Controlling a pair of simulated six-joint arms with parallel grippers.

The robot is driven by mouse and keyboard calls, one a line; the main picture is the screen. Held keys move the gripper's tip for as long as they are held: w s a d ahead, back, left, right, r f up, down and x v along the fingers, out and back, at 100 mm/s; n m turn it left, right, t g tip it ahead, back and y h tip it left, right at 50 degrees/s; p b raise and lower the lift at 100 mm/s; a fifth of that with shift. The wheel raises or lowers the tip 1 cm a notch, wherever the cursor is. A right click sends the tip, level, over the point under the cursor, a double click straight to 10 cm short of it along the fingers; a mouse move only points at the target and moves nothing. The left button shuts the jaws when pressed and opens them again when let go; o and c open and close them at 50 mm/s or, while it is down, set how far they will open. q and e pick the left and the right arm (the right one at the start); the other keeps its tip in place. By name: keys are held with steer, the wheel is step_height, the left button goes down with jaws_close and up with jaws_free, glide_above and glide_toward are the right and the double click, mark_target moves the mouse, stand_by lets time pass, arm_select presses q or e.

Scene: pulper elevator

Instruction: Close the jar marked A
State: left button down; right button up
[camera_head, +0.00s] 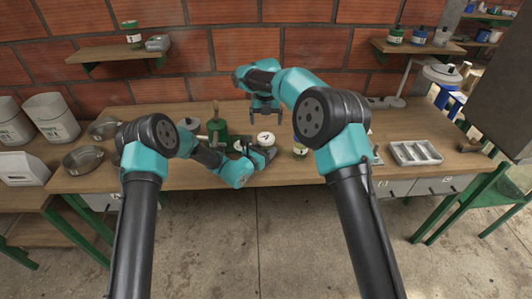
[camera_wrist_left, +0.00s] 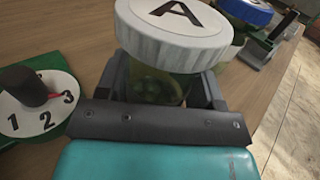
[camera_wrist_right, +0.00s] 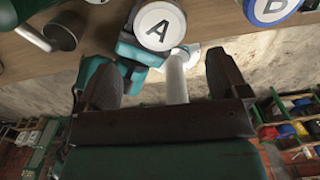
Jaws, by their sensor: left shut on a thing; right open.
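Jar A (camera_wrist_left: 155,85) is a see-through jar with greenish contents and a white lid (camera_wrist_left: 175,22) marked A on top. The lid also shows in the head view (camera_head: 266,137) and in the right wrist view (camera_wrist_right: 158,24). I cannot tell whether the lid is tightened. My left gripper (camera_head: 262,152) is shut around the jar's body, below the lid, at the table. My right gripper (camera_head: 267,118) is open and empty, pointing down, above and behind the lid in the head view. Its fingers (camera_wrist_right: 165,80) are apart from the lid.
A jar with a blue-rimmed lid marked B (camera_wrist_right: 270,10) stands right of jar A. A numbered dial (camera_wrist_left: 40,100) is left of it. A compartment tray (camera_head: 415,152) lies at right.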

mark_target(266, 137)
steer(key=shift+n, duration=0.3)
steer(key=shift+f, duration=4)
